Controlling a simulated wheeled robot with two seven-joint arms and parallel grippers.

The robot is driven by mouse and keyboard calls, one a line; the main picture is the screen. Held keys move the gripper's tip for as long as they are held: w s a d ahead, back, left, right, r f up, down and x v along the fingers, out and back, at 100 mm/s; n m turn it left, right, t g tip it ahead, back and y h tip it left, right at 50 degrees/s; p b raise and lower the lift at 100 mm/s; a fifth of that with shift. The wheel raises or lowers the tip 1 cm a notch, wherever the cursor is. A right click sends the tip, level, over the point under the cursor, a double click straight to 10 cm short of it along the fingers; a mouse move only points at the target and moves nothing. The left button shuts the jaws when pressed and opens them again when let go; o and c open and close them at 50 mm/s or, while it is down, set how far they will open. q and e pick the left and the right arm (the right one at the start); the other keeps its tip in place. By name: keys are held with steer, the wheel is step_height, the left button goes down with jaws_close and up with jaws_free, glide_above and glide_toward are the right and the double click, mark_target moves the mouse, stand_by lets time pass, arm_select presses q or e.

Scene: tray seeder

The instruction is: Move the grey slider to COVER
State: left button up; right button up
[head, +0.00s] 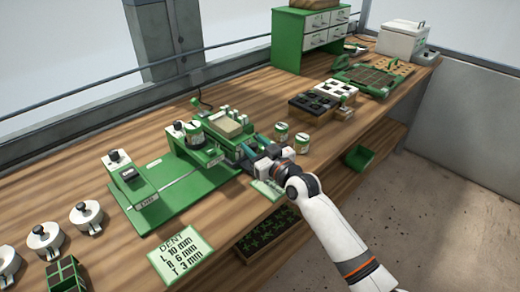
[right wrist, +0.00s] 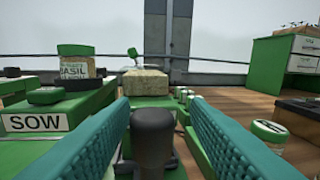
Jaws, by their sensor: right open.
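My right gripper (head: 254,148) is at the right end of the green seeder (head: 172,212). Its two teal fingers are apart. In the right wrist view an upright dark grey knob (right wrist: 153,138) stands between the fingers, with a gap visible on both sides; it appears to be the slider's handle. The slider's body and track are mostly hidden by my gripper in the head view. A SOW label (right wrist: 36,122) shows left of the fingers in the wrist view. I cannot read a COVER label. My left gripper is not in view.
A DENT card (head: 181,254) lies at the table's front edge. Several white-lidded pots (head: 86,216) stand at the left. Small jars (head: 301,142) stand right of my gripper. Black and white trays (head: 312,107), a green drawer cabinet (head: 305,40) and a white box (head: 402,40) are farther back.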

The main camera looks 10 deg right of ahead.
steer(key=v, duration=1.2)
steer(key=shift+b, duration=0.35)
steer(key=shift+w, duration=0.1)
